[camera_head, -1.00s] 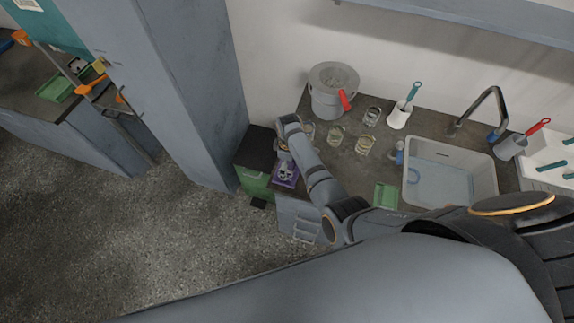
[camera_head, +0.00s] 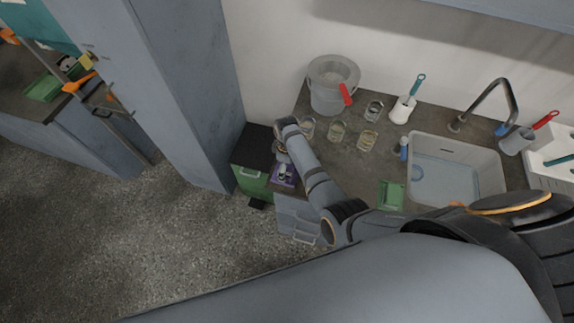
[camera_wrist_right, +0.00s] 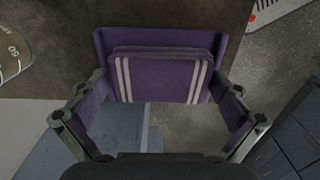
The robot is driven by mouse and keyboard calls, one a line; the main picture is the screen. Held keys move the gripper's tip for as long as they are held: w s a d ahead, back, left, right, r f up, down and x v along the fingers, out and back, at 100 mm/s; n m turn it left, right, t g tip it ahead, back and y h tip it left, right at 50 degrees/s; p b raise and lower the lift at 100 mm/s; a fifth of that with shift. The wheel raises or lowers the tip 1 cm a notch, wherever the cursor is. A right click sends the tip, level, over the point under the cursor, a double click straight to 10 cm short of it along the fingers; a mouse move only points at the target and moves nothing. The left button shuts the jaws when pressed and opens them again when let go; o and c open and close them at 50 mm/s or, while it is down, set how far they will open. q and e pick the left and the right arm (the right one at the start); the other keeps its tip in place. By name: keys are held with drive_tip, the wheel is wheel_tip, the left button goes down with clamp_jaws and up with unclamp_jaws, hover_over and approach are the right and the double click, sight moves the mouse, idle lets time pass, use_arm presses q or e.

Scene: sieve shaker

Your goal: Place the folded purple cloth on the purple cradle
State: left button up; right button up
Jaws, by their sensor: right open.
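The folded purple cloth (camera_wrist_right: 160,78), with pale stripes near both sides, lies flat on the purple cradle (camera_wrist_right: 160,38) in the right wrist view. The cradle's rim shows behind it and beside it. My right gripper (camera_wrist_right: 160,88) is open, with one finger on each side of the cloth and gaps between. In the head view the right gripper (camera_head: 283,168) is over the purple cradle (camera_head: 291,181) at the left end of the counter, and the cloth there is too small to make out well. My left gripper is not in view.
A green bin (camera_head: 253,184) stands left of the cradle.

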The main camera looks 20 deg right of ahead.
drive_tip(key=shift+r, duration=0.2)
wheel_tip(320, 180, up, 8)
drive_tip(key=p, duration=0.8)
drive_tip(key=shift+f, duration=0.1)
drive_tip(key=shift+r, duration=2.15)
